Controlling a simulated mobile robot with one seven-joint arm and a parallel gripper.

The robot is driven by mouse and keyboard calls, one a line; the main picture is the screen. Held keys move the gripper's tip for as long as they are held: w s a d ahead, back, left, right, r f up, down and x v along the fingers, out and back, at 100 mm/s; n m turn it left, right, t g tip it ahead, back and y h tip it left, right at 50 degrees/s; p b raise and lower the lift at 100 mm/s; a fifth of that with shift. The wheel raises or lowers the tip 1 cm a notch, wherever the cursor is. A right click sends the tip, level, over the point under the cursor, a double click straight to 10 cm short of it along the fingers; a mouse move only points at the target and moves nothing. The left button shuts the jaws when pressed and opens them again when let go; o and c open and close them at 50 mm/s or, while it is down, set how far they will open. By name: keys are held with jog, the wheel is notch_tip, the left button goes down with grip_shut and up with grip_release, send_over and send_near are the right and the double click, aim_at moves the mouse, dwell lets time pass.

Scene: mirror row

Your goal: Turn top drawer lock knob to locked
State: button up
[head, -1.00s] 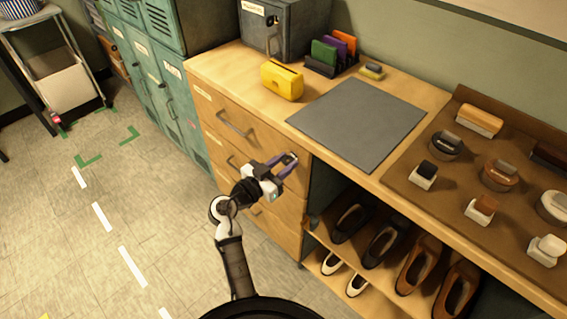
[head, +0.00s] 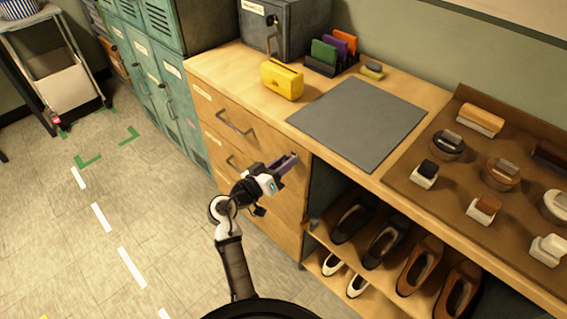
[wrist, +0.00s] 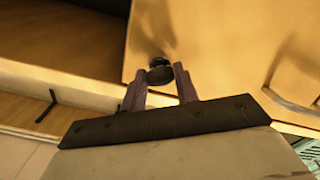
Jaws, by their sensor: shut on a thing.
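The lock knob (wrist: 160,75) is a small dark round piece on the wooden drawer front in the wrist view. My gripper (wrist: 160,74) is shut on it, with one purple finger on each side. In the head view, my gripper (head: 290,160) reaches the upper right corner of the drawer front (head: 268,145), and its fingers hide the knob. The top drawer has a metal bar handle (head: 233,125) left of my gripper. The knob's marking and exact angle cannot be made out.
A yellow box-like holder (head: 282,80) and a grey mat (head: 358,122) lie on the counter above. An open shelf with several shoes (head: 383,240) is right of the drawers. Green lockers (head: 160,85) stand at the left. The floor in front is clear.

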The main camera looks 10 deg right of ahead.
jog(key=n+p, duration=0.5)
jog(key=n, duration=0.6)
jog(key=shift+n, duration=0.4)
dwell(0.3)
jog(key=o, duration=1)
jog(key=b+v, duration=0.3)
jog(key=v, duration=1)
jog(key=shift+s+a, duration=0.25)
jog(key=shift+a, duration=0.1)
